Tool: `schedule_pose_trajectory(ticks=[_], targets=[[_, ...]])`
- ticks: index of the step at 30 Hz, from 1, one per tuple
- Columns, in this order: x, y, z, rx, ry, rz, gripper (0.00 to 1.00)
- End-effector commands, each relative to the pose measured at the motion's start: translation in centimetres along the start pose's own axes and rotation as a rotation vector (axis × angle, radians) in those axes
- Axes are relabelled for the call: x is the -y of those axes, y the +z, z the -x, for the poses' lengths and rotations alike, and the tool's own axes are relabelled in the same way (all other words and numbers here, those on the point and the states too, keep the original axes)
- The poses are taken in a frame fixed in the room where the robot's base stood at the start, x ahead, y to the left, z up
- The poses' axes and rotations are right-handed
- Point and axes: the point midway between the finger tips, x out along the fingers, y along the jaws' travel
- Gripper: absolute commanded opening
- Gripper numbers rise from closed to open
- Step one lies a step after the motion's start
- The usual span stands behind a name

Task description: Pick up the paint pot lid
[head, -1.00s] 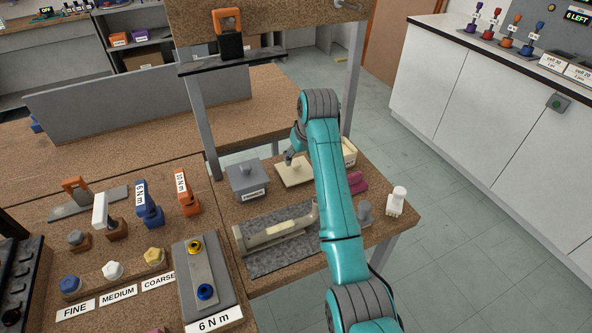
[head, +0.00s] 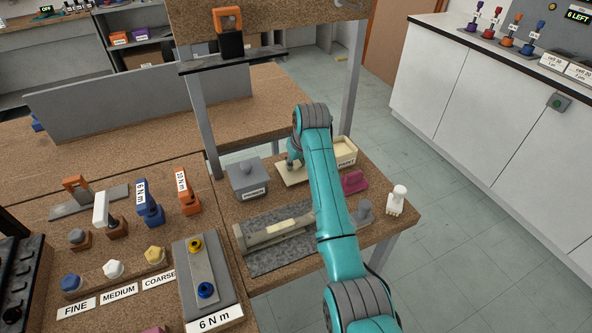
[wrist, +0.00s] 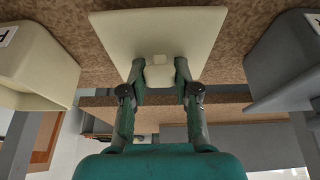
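The paint pot lid (head: 291,176) is a flat cream plate with a small knob. It lies on the brown bench beside the open cream paint pot (head: 345,152). In the wrist view the lid (wrist: 160,30) fills the top middle, with its knob pointing toward my palm. My gripper (wrist: 160,73) has one finger on each side of the knob, and both appear to touch it. In the head view my gripper (head: 294,164) is low over the lid, and my arm hides part of it. I see no clear gap under the lid.
A grey lidded pot (head: 248,180) stands left of the lid. A magenta piece (head: 354,181) and a white piece (head: 397,199) are to the right. A grey mat (head: 275,250) with a cream tool lies in front. A bench leg (head: 203,140) rises behind.

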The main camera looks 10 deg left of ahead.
Motion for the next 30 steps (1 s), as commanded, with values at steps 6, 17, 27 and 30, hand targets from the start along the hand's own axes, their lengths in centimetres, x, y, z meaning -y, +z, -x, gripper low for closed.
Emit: schedule_pose_trajectory(ticks=[6, 17, 27, 30], targets=[[0.0, 0.1, -0.1, 0.002, -0.001, 0.0, 0.0], [0.0, -1.0, 2.3, -0.001, 0.0, 0.0, 0.0], [0.0, -3.3, 7.8, 0.0, 0.0, 0.0, 0.0], [0.0, -3.6, 8.7, 0.0, 0.0, 0.0, 0.0]])
